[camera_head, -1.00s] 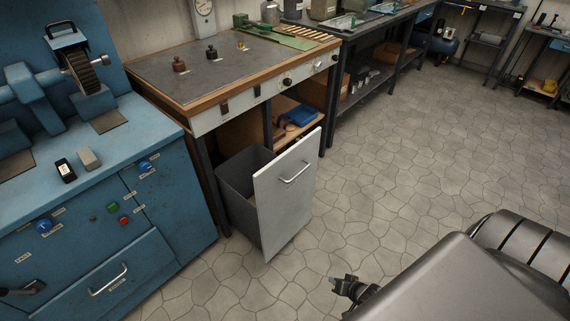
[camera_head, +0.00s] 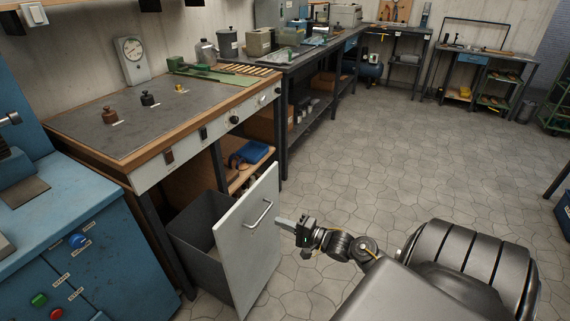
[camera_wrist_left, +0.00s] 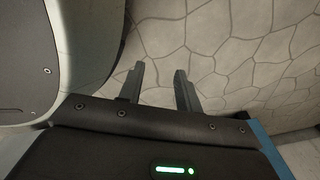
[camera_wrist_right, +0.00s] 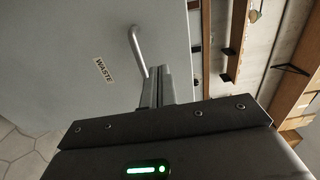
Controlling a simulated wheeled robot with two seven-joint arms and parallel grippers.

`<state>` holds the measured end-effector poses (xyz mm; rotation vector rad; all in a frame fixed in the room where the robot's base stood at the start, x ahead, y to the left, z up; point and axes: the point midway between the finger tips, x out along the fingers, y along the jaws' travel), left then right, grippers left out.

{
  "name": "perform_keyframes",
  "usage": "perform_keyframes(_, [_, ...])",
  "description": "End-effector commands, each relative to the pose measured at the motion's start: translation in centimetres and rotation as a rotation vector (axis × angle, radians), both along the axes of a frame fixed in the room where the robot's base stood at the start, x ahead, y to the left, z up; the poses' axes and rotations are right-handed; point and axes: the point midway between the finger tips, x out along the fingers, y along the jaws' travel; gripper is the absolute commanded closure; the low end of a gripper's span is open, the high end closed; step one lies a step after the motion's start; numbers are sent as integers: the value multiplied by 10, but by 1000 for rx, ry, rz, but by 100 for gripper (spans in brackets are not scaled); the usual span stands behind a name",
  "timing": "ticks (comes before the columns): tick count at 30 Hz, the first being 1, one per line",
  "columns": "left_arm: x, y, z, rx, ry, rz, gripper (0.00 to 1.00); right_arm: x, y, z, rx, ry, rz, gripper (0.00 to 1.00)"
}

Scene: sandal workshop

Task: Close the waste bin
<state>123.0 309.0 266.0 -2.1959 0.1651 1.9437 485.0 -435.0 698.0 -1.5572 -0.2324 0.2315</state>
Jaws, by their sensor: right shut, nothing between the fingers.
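The waste bin is a pull-out drawer under the bench, with a pale grey front panel (camera_head: 249,250) and a dark grey tub (camera_head: 195,240) behind it. It stands pulled out from the bench. The panel has a silver bar handle (camera_head: 259,214), which also shows in the right wrist view (camera_wrist_right: 137,50) beside a label reading WASTE (camera_wrist_right: 103,70). My right gripper (camera_head: 281,220) is shut and empty, just right of the panel near the handle. I cannot tell whether it touches. My left gripper (camera_wrist_left: 160,90) is open and empty above the floor, seen only in its wrist view.
The workbench (camera_head: 150,115) holds weights, a scale (camera_head: 132,60) and a green tool. A shelf below it carries a blue item (camera_head: 250,152). A blue machine cabinet (camera_head: 90,255) stands at the left. The tiled floor (camera_head: 370,160) to the right is clear.

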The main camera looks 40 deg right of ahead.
Motion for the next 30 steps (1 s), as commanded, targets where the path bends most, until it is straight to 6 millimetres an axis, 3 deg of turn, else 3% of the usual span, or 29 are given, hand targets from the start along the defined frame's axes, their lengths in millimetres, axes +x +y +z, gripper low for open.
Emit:
perform_keyframes(9, [6,-3,1,-3,-3,2,66,62,18,0,1,-2,-3,100])
perform_keyframes(15, [10,-5,2,-5,-8,2,66,87,25,0,-1,0,-3,100])
perform_keyframes(30, [6,-6,3,-5,2,2,66,97,29,-1,-1,1,-4,100])
